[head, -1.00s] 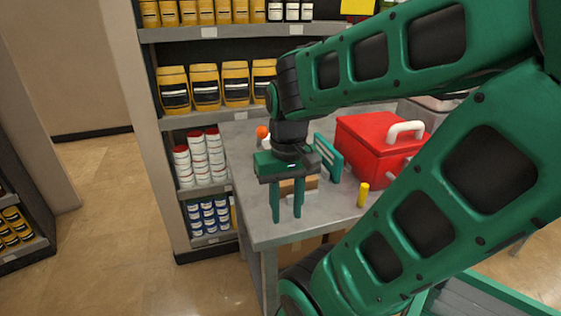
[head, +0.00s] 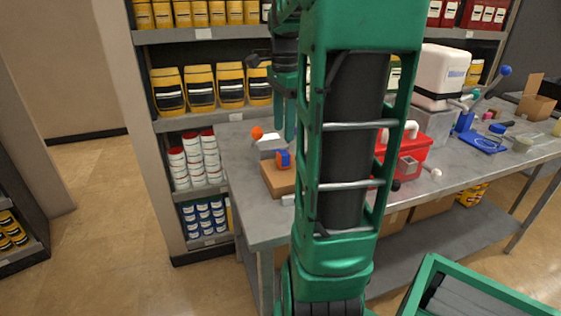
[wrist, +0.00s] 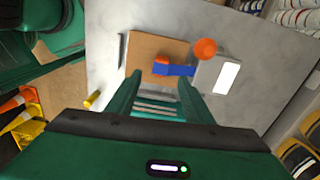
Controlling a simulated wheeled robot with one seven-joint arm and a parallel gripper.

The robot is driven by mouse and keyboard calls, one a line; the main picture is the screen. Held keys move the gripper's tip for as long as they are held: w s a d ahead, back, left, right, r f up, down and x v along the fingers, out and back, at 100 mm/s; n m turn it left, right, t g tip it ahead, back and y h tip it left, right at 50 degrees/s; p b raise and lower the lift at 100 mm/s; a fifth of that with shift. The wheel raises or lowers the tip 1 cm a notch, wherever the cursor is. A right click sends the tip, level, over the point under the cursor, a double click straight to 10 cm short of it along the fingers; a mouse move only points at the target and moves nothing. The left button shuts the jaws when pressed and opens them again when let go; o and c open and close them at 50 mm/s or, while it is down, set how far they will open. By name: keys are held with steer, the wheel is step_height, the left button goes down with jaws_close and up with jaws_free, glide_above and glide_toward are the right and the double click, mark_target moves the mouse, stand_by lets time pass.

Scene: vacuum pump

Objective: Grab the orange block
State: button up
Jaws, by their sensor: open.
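A small orange block (head: 284,160) with blue on it sits on a brown box (head: 278,181) near the left end of the grey table. My gripper (head: 285,130) is open and empty, pointing down above and behind the box in the head view. In the wrist view my gripper (wrist: 158,84) has its fingers spread, with nothing between them. My arm hides part of the table in the head view.
An orange ball (head: 257,132) is by a white-grey piece (head: 268,142) behind the box. A red case (head: 408,150) stands to the right, partly behind my arm. A yellow cylinder (wrist: 93,99) shows in the wrist view. Shelves with yellow packs (head: 200,88) stand behind.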

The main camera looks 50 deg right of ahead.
mark_target(284, 152)
steer(key=shift+w+d+m, duration=0.15)
steer(key=shift+d+m, duration=0.15)
steer(key=shift+d, duration=0.05)
steer(key=shift+f, duration=0.4)
step_height(284, 152, down, 10)
steer(key=shift+a+r, duration=0.1)
steer(key=shift+a, duration=0.05)
steer(key=c, duration=1.1)
